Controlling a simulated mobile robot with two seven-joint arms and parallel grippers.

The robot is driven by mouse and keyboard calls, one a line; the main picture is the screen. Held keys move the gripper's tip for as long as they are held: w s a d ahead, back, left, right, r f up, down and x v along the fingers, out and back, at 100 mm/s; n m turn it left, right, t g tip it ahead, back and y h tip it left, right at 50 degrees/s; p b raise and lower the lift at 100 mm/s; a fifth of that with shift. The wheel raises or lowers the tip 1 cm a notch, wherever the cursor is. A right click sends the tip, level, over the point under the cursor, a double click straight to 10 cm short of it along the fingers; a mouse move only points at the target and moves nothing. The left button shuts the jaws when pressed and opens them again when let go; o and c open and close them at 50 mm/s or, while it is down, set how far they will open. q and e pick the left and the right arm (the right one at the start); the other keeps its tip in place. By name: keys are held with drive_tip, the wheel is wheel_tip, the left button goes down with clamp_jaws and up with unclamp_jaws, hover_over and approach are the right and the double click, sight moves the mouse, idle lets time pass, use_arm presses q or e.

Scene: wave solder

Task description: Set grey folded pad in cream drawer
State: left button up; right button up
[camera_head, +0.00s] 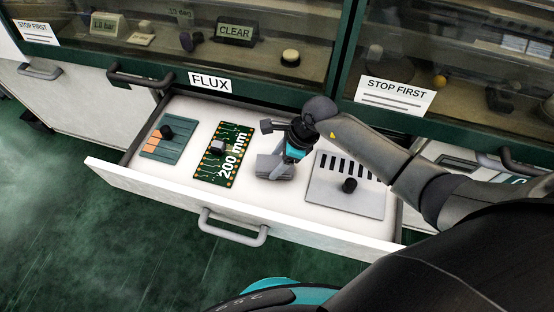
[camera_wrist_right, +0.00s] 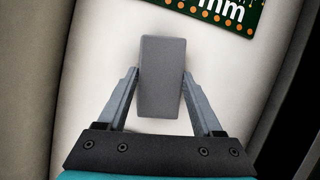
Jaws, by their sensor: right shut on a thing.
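The cream drawer (camera_head: 180,190) stands pulled open under the FLUX label. My right gripper (camera_head: 276,170) reaches down into it, between the green 200 mm board and a pale grey plate. In the right wrist view my right gripper (camera_wrist_right: 162,85) is shut on the grey folded pad (camera_wrist_right: 162,65), one finger on each long side. The pad is over the drawer's pale floor (camera_wrist_right: 100,50); I cannot tell whether it touches. In the head view the gripper and pad are hard to tell apart. My left gripper is not in view.
The drawer also holds a teal-and-orange card (camera_head: 165,145), the green 200 mm board (camera_head: 222,165) and a pale grey slotted plate (camera_head: 350,205), each with a small block or knob on it. The drawer handle (camera_head: 232,232) sticks out in front. Glass-fronted green cabinets (camera_head: 340,70) stand behind.

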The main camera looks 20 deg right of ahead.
drive_tip(key=shift+f+b, duration=0.4)
drive_tip(key=shift+f, duration=0.05)
drive_tip(key=o, duration=1.4)
drive_tip(key=shift+r, duration=0.1)
drive_tip(key=p+v, duration=0.2)
drive_tip(key=v, duration=1.3)
drive_tip(key=shift+d+p, duration=0.1)
drive_tip(key=shift+p, duration=0.3)
